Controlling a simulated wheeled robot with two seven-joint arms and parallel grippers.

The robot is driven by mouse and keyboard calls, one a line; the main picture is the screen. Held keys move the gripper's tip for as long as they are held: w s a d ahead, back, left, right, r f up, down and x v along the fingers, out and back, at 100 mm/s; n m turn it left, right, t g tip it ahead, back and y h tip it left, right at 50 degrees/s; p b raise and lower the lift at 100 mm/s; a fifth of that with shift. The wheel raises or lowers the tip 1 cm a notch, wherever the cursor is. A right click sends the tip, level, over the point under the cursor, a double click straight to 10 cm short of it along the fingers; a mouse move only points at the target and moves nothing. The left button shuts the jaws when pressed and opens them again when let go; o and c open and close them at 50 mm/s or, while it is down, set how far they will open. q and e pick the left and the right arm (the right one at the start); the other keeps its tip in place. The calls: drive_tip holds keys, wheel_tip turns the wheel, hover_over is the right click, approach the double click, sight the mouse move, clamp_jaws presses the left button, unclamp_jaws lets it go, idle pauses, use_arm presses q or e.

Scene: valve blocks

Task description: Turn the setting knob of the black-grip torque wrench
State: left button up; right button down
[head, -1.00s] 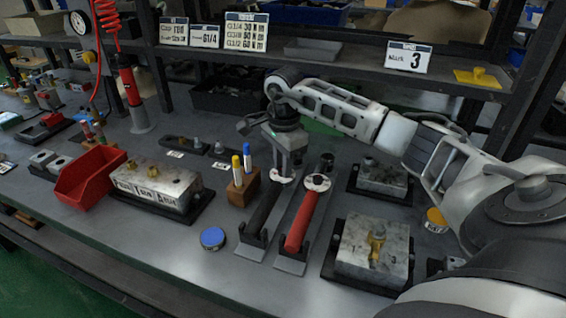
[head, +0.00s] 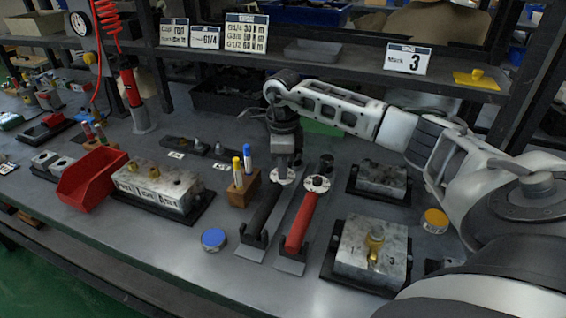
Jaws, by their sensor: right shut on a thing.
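The black-grip torque wrench (head: 263,212) lies in a holder on the bench, its grip end toward the front edge. Its round white dial (head: 275,176) is at the far end. My right gripper (head: 284,167) points down onto this dial and is shut. The setting knob is hidden between the fingers, so the gripper appears shut on it. A red-grip torque wrench (head: 300,222) lies just right of it, with a dark knob (head: 318,182) showing on its own dial. My left gripper is not in view.
A wooden block (head: 238,194) with markers stands close left of the black wrench. A blue-lidded tin (head: 213,238), a valve block (head: 155,188) and a red bin (head: 88,184) are further left. Two more valve blocks (head: 368,250) (head: 382,177) and a yellow tin (head: 435,219) are right.

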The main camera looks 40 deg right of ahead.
drive_tip(key=m, duration=0.4)
drive_tip(key=shift+m+p, duration=0.3)
drive_tip(key=shift+p, duration=0.1)
drive_tip(key=m, duration=0.2)
drive_tip(key=shift+r+m, duration=0.1)
drive_tip(key=shift+m, duration=0.2)
drive_tip(key=m+p, duration=0.1)
drive_tip(key=m, duration=0.3)
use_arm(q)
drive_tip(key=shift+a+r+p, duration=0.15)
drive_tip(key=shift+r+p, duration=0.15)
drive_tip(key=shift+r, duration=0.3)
use_arm(e)
drive_tip(key=shift+m, duration=0.6)
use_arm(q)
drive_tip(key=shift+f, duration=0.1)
use_arm(e)
drive_tip(key=c, duration=1.5)
unclamp_jaws()
drive_tip(key=shift+o, duration=1.1)
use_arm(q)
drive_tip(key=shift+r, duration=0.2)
